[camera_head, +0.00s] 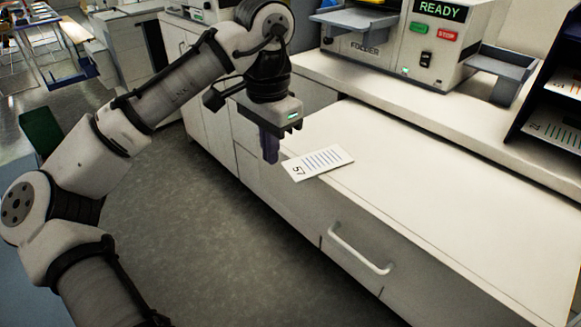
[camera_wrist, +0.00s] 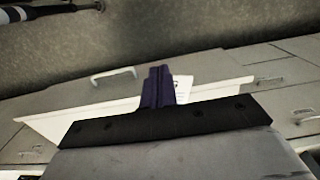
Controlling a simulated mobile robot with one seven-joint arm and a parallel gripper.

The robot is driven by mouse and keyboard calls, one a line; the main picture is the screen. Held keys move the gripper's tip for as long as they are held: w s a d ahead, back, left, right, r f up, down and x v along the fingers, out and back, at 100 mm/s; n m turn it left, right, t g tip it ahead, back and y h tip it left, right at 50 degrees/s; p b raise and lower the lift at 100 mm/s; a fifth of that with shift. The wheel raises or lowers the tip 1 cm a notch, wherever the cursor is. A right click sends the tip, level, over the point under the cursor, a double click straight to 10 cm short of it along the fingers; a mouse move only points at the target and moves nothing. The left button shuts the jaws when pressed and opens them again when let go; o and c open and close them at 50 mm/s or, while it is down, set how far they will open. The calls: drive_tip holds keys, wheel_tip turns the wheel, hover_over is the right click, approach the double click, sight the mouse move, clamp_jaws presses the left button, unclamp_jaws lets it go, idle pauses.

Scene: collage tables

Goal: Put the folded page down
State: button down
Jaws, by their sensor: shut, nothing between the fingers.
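The folded page (camera_head: 319,162) is a white slip with printed lines and the number 57. It lies flat on the white counter (camera_head: 420,205), close to its front edge. My gripper (camera_head: 270,158) is shut and empty. It points down just left of the page in the head view. In the wrist view my gripper (camera_wrist: 156,72) shows its dark fingers together, with the page (camera_wrist: 184,88) partly hidden behind them.
The folder machine (camera_head: 385,45) stands at the back, its display reading READY, with a grey tray (camera_head: 500,65) at its right. A dark shelf with papers (camera_head: 555,130) is at the far right. A drawer handle (camera_head: 358,248) sticks out below. The counter right of the page is clear.

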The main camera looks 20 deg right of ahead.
sight(296, 175)
drive_tip(key=w+d+f+p, duration=0.1)
drive_tip(key=d+f+p, duration=0.1)
drive_tip(key=f, duration=0.7)
drive_tip(key=shift+w+d+f, duration=0.2)
drive_tip(key=shift+d+f, duration=0.15)
drive_tip(key=shift+d, duration=0.55)
drive_tip(key=shift+w+d+r+p, duration=0.1)
drive_tip(key=shift+w+d+p, duration=0.1)
drive_tip(key=shift+d+p, duration=0.3)
drive_tip(key=shift+w+d+r+p, duration=0.1)
drive_tip(key=shift+w+d+p, duration=0.1)
drive_tip(key=shift+d, duration=0.45)
drive_tip(key=shift+w+d+f, duration=0.1)
drive_tip(key=shift+f, duration=0.1)
